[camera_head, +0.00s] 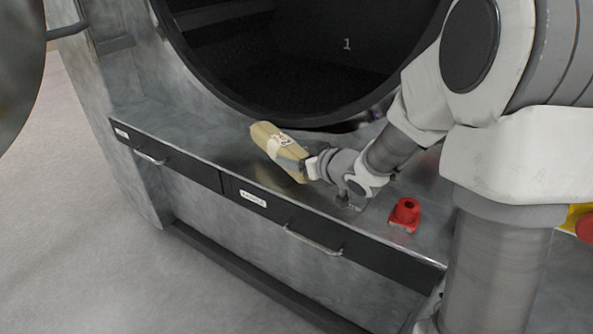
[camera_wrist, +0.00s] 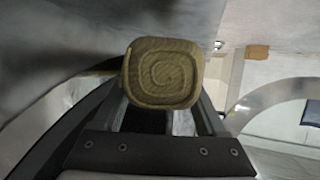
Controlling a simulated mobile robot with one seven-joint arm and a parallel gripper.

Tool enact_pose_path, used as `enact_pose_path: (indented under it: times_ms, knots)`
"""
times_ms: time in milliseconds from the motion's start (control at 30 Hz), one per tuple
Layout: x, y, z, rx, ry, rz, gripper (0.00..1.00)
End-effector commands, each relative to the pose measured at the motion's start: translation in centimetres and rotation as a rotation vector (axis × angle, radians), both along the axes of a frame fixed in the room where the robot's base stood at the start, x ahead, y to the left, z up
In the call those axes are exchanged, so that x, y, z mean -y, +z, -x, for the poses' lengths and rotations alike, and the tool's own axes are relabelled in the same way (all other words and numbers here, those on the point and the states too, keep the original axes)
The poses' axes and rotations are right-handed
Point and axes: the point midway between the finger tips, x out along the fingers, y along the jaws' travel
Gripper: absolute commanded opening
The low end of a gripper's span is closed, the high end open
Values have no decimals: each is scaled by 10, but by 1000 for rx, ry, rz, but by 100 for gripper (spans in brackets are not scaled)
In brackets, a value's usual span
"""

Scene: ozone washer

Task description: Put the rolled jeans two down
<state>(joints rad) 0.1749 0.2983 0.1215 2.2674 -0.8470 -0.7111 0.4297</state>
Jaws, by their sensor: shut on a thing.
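The rolled jeans (camera_head: 267,138) are a tan-yellow roll with a pale printed band around the middle. In the head view they are held tilted above the metal ledge (camera_head: 185,140), in front of the washer's round opening. In the wrist view the spiral end of the rolled jeans (camera_wrist: 163,73) faces the camera between the fingers. My gripper (camera_head: 296,162) is shut on the roll near its lower right end. In the wrist view my gripper (camera_wrist: 165,105) has a finger on each side of it. I cannot tell whether the roll touches the ledge.
The dark round washer opening (camera_head: 300,60), marked 1, lies behind the ledge. A red part (camera_head: 405,214) stands on the ledge to the right of my gripper. Drawers with handles (camera_head: 313,240) run along the front. The ledge's left part is clear.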

Motion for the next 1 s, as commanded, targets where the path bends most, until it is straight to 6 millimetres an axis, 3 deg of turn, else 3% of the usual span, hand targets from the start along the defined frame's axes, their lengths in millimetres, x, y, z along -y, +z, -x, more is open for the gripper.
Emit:
enact_pose_path:
  times_ms: [200,567,600,733,1000]
  knots:
    - [1,-34,0,-1,-1,-2,0]
    - [1,-36,0,1,-1,-1,0]
    - [1,-38,1,-2,-2,-1,76]
    - [1,-37,1,-2,-2,-1,100]
    - [1,-35,1,-2,-2,-1,100]
